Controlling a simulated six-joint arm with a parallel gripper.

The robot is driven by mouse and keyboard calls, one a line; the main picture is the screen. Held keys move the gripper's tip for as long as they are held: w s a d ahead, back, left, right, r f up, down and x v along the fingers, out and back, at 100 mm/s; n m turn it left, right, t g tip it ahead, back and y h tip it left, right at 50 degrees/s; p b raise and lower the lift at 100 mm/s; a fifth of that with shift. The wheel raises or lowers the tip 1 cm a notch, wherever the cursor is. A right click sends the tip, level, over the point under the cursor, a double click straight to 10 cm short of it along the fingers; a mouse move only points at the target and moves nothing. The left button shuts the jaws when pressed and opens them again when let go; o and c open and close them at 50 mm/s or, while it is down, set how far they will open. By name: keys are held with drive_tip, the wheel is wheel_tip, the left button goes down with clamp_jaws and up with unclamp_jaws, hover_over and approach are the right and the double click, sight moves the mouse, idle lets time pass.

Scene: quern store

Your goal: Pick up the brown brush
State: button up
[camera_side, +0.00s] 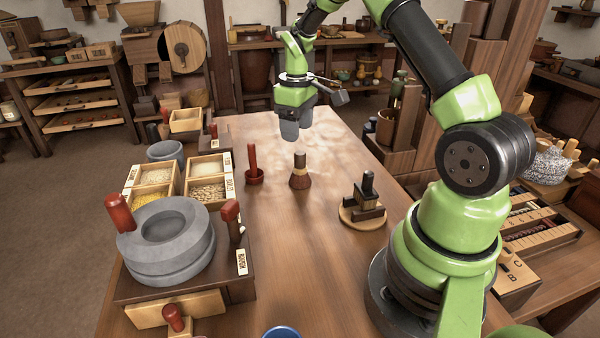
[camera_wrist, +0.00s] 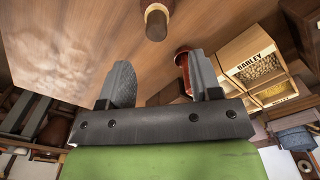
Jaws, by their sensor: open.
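The brown brush (camera_side: 300,174) stands upright on the wooden table, bristles down, with a short handle. In the wrist view the brush (camera_wrist: 156,22) shows from above at the top, past the fingertips and cut by the frame edge. My gripper (camera_side: 296,127) is above the table, higher than the brush and apart from it. In the wrist view my gripper (camera_wrist: 160,85) is open, its two fingers apart with nothing between them.
A grey quern stone (camera_side: 165,240) and grain boxes (camera_side: 207,168) fill the left side. A round wooden stand with dark blocks (camera_side: 363,209) is to the right. The table's front middle is clear.

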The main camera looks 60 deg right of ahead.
sight(300, 152)
drive_tip(key=f, duration=0.8)
drive_tip(key=shift+s+d, duration=0.2)
drive_tip(key=shift+s, duration=0.05)
drive_tip(key=shift+c, duration=0.5)
drive_tip(key=c, duration=0.9)
